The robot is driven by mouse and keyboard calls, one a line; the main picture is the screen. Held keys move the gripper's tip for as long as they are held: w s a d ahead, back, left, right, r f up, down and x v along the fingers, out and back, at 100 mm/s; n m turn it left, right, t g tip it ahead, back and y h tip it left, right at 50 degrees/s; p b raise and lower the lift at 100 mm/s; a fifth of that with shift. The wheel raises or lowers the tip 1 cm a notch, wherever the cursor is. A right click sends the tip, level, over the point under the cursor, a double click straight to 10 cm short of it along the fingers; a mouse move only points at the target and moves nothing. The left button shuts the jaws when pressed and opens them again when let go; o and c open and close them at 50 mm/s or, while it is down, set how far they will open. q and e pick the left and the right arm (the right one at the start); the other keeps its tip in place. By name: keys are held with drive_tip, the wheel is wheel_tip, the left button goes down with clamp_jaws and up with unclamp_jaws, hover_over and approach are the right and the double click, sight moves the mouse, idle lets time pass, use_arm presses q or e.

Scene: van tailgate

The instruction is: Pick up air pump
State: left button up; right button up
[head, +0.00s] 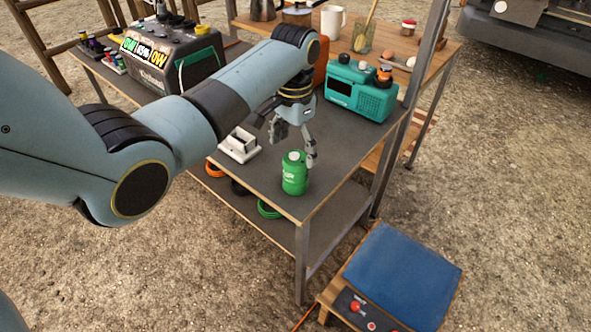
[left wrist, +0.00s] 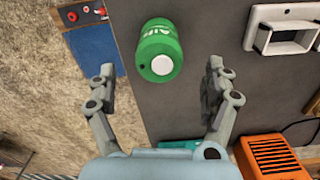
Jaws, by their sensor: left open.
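The air pump is a green cylinder (head: 294,174) with a white cap and white lettering. It stands upright on the dark top of the metal table, near the front corner. In the left wrist view the pump (left wrist: 159,52) shows "AIR" lettering and lies ahead, between the lines of the two fingers. My left gripper (head: 296,150) is open and empty, just above and behind the pump in the head view. Its fingers (left wrist: 161,72) are spread wide in the wrist view, with no clear contact. My right gripper is not in view.
A white bracket-like holder (head: 240,144) stands left of the pump. A teal radio-like box (head: 360,92) and an orange case (left wrist: 272,158) are behind. A grey machine (head: 170,58) stands at the back left. A blue-topped low stand (head: 403,275) is at front right.

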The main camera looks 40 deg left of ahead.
sight(295, 156)
use_arm(q)
wheel_tip(295, 156, down, 5)
drive_tip(key=shift+d+r, duration=0.1)
drive_tip(key=shift+r, duration=0.05)
drive_tip(key=shift+w+f, duration=0.1)
drive_tip(key=shift+f, duration=0.3)
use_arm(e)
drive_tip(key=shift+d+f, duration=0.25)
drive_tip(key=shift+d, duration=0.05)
use_arm(q)
drive_tip(key=shift+c, duration=1.2)
drive_tip(key=c, duration=1.3)
drive_tip(key=shift+r, duration=0.15)
